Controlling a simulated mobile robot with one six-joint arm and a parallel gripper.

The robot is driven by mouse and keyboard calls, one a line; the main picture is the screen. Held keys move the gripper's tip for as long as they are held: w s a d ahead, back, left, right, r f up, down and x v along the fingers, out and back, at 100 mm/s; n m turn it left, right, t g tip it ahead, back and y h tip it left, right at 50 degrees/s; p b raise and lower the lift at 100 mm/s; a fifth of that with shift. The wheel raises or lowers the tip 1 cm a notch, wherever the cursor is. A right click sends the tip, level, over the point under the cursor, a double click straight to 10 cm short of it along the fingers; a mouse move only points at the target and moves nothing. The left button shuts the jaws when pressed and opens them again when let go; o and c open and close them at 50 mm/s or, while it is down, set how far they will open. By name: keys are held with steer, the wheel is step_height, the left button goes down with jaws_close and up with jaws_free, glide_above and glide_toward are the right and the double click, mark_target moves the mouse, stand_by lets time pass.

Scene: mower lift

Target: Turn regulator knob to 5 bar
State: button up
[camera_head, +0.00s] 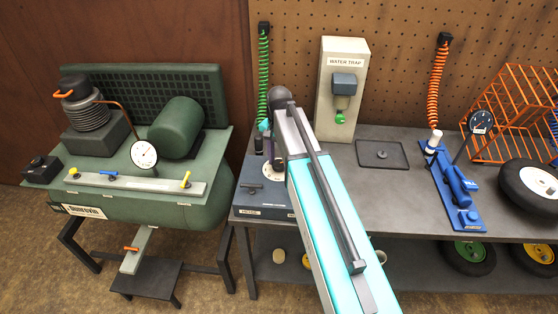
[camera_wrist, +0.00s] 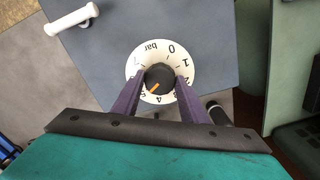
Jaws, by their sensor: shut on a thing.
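The regulator knob (camera_wrist: 159,76) is black and round with an orange pointer line. It sits in the middle of a white dial (camera_wrist: 171,57) marked "bar", 0 and 1 at the top. The pointer slants to the lower left, towards small figures that look like 4 or 5; I cannot tell exactly. My gripper (camera_wrist: 160,84) has its two purple fingers closed on either side of the knob. In the head view the dial (camera_head: 270,171) shows on a blue-grey panel (camera_head: 262,197), and my arm hides the knob there.
A green compressor (camera_head: 178,128) with a round gauge (camera_head: 144,154) stands at left. A water trap board (camera_head: 342,90) is behind my arm. A flat black tray (camera_head: 382,154), a blue tool plate (camera_head: 455,190) and a wheel (camera_head: 530,187) lie on the bench to the right. A green coiled hose (camera_head: 263,75) hangs behind.

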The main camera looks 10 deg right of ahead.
mark_target(279, 163)
steer(key=shift+w+r, duration=0.1)
steer(key=o, duration=1)
steer(key=shift+r, duration=0.15)
step_height(279, 163, up, 14)
steer(key=b, duration=0.3)
steer(key=shift+f, duration=0.25)
